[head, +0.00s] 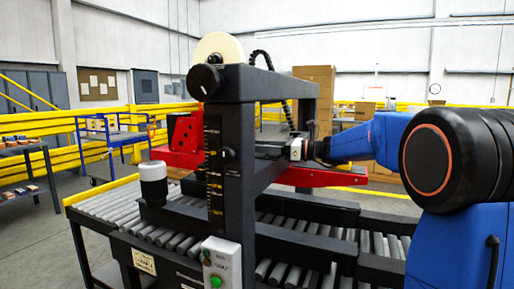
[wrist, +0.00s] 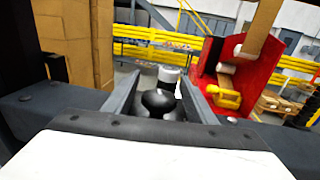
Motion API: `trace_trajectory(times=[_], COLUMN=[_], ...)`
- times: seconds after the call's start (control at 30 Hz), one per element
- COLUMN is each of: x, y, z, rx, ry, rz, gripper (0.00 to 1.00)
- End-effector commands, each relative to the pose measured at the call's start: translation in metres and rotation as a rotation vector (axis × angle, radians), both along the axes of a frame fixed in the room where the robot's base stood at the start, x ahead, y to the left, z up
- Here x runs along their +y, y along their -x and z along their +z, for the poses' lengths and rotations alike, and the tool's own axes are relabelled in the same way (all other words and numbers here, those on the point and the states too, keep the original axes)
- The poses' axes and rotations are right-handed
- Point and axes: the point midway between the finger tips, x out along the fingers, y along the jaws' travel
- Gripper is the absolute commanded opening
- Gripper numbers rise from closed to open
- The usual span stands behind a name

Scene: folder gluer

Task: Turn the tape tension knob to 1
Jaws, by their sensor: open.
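A black round knob (head: 205,80) sits at the top of the black frame, beside the cream tape roll (head: 220,47). It looks like the tape tension knob; no numbers or pointer can be read on it. My gripper (head: 268,150) reaches in from the right, below and to the right of that knob, partly hidden by the frame. In the wrist view my gripper's two fingers (wrist: 158,96) are apart. A black rounded shape (wrist: 158,104) shows between them; I cannot tell what it is or whether anything touches it.
A white-topped black cylinder (head: 153,172) stands left of the upright; it also shows in the wrist view (wrist: 169,74). A red plate (head: 182,140) is behind the frame. A roller conveyor (head: 110,208) runs below. A control box (head: 221,265) with a green button is in front.

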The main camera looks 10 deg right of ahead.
Motion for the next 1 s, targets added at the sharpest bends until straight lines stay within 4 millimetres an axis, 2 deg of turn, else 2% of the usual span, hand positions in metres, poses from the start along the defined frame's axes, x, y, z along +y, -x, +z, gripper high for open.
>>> trace_trajectory(times=[0.13, 0.4, 0.43, 0.6, 0.77, 1.0], x=[0.0069, 0.0076, 0.0076, 0.0074, 0.0075, 0.0092], y=[-0.0031, -0.0037, -0.0038, -0.0037, -0.0040, -0.0007], z=[0.0001, 0.0000, 0.0000, -0.0001, -0.0003, -0.0010], rx=[0.000, 0.000, 0.000, 0.000, 0.000, 0.001], ry=[0.000, 0.000, 0.000, 0.000, 0.000, 0.000], rz=[0.001, 0.001, 0.000, 0.000, 0.011, 0.150], gripper=[0.51, 0.51, 0.49, 0.12, 0.12, 0.12])
